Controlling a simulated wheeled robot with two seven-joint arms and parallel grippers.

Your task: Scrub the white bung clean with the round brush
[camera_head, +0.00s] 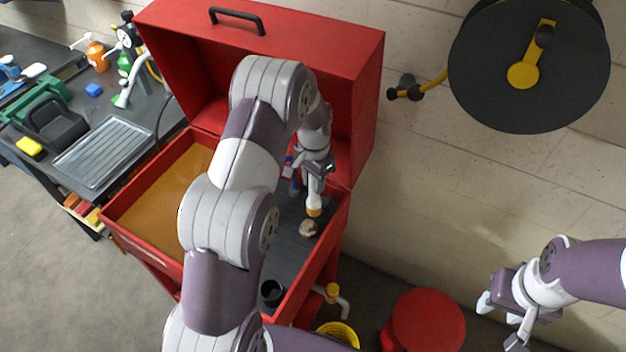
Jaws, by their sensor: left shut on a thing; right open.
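My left gripper (318,172) reaches down into the red parts washer and is shut on the round brush (314,207), which shows a pale body and an orange-yellow lower end. Just below the brush, a small brownish-white piece, seemingly the white bung (308,229), lies on the dark ribbed floor of the washer. The brush end is close above the bung; I cannot tell whether they touch. My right gripper (503,318) is open and empty at the lower right, outside the washer.
The red washer (330,245) has a raised lid (350,90), amber liquid (160,205) on its left and a black cup (271,293). A red stool (428,322), yellow bucket (340,333) and wall-mounted reel (490,80) stand nearby. A cluttered bench (70,120) is left.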

